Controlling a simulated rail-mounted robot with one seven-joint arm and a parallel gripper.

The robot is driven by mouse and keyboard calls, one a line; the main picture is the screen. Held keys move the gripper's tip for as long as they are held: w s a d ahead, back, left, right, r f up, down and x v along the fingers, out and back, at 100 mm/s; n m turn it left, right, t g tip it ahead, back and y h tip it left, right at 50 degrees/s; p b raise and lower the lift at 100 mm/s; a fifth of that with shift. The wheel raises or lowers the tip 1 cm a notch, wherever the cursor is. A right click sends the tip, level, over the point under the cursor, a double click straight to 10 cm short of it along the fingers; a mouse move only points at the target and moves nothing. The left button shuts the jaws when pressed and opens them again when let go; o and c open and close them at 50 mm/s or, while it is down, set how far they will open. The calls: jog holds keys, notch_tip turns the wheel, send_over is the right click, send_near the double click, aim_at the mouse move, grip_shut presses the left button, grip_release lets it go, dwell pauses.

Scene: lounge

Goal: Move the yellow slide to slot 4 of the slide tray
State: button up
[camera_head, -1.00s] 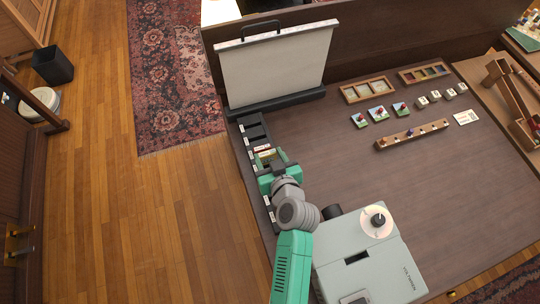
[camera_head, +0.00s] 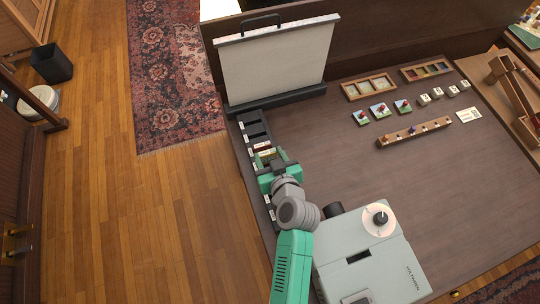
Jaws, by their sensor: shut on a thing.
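The slide tray (camera_head: 250,131) is a long dark strip with slots and white labels along the table's left edge. My green gripper (camera_head: 269,158) is over the middle of this tray, shut on a small slide with a yellowish edge (camera_head: 266,154), which I take to be the yellow slide. My gripper and wrist cover most of it, and I cannot tell how deep it sits in a slot. A slide with a red and white edge (camera_head: 262,146) is just behind it in the tray. The slot numbers are too small to read.
A projection screen (camera_head: 275,60) stands behind the tray. A grey projector (camera_head: 370,255) with a round white dial is right of my arm. Small picture cards (camera_head: 381,110), a wooden peg rail (camera_head: 414,132) and framed trays (camera_head: 369,88) are at the back right. The table's middle is clear.

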jog(key=shift+f+b, duration=0.45)
jog(key=shift+b, duration=0.05)
jog(key=shift+r, duration=0.1)
jog(key=shift+r, duration=0.25)
jog(key=shift+r, duration=0.15)
dwell(0.5)
jog(key=shift+f+b, duration=0.45)
jog(key=shift+f, duration=0.05)
dwell(0.4)
jog(key=shift+r, duration=0.1)
jog(key=shift+r, duration=0.25)
